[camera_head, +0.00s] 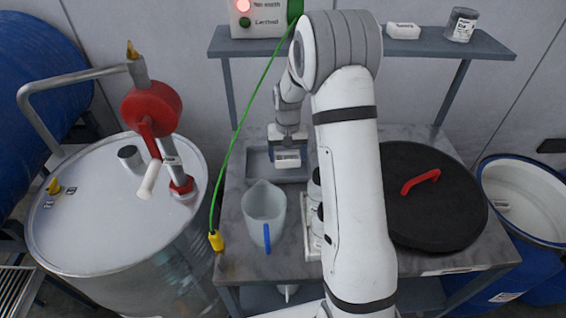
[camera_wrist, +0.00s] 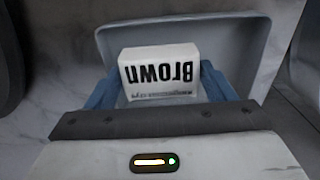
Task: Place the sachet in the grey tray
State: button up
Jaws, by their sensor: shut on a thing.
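The sachet (camera_wrist: 160,68) is a white block-like packet with "Brown" in dark letters, upside down in the wrist view. My gripper (camera_wrist: 160,88) is shut on it, with a blue finger at each side. The sachet also shows in the head view (camera_head: 287,158) below my gripper (camera_head: 288,152). The grey tray (camera_head: 258,165) lies at the back of the table. In the wrist view the tray's rim (camera_wrist: 118,32) shows behind and around the sachet. The sachet is over or inside the tray; whether it touches the tray floor I cannot tell.
A translucent jug (camera_head: 263,205) with a blue handle stands in front of the tray. A black lid (camera_head: 435,200) with a red handle lies at right. A green cable (camera_head: 238,130) with a yellow clamp runs down the table's left side. A drum (camera_head: 115,215) with a red pump stands left.

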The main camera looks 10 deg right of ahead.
aim_at(287, 156)
notch_tip(287, 156, down, 4)
jog(key=shift+s+r+p, duration=0.1)
jog(key=shift+r+p, duration=0.1)
jog(key=shift+p, duration=0.2)
jog(key=shift+f, duration=0.4)
jog(key=shift+f, duration=0.25)
jog(key=o, duration=1)
jog(key=shift+r, duration=0.1)
